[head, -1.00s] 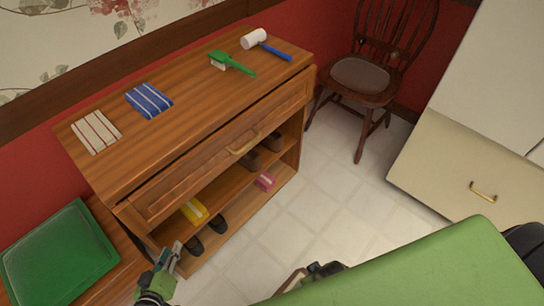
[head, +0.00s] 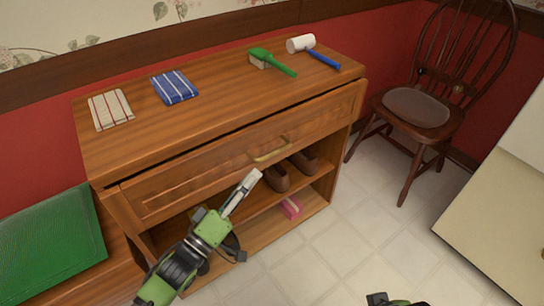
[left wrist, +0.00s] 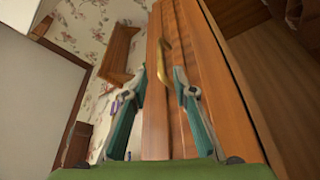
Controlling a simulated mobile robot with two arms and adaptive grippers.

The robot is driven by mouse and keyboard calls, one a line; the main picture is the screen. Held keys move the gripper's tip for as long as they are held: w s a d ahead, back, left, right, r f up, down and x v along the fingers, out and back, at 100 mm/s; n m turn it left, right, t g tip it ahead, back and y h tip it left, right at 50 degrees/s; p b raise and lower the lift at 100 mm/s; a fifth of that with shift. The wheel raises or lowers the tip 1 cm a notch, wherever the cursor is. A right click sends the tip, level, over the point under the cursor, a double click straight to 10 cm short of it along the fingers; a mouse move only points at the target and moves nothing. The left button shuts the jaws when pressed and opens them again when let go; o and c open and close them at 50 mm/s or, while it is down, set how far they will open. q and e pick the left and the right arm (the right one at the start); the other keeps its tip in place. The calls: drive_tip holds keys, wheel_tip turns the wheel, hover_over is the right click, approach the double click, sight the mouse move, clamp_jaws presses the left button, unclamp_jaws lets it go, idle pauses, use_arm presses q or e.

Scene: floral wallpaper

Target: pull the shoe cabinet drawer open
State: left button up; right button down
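The wooden shoe cabinet (head: 215,120) stands against the red wall. Its wide drawer front (head: 200,178) has a brass handle (head: 272,150), and a dark gap runs along its top edge. My left gripper (head: 250,182) is in front of the drawer, just below and left of the handle, apparently apart from it. In the left wrist view the gripper (left wrist: 160,78) is open, with the handle (left wrist: 163,62) ahead, between the fingertips in the picture. A dark part of my right gripper (head: 385,300) shows at the bottom edge; its fingers cannot be made out.
Brown shoes (head: 277,178) and a pink item (head: 290,207) are on the shelves. A chair (head: 417,108) stands right; the floor in front is clear.

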sight(270, 153)
use_arm(q)
drive_tip(key=b+x, duration=0.1)
drive_tip(key=x, duration=0.8)
drive_tip(key=shift+w+d+f, duration=0.1)
drive_tip(key=shift+d, duration=0.05)
clamp_jaws()
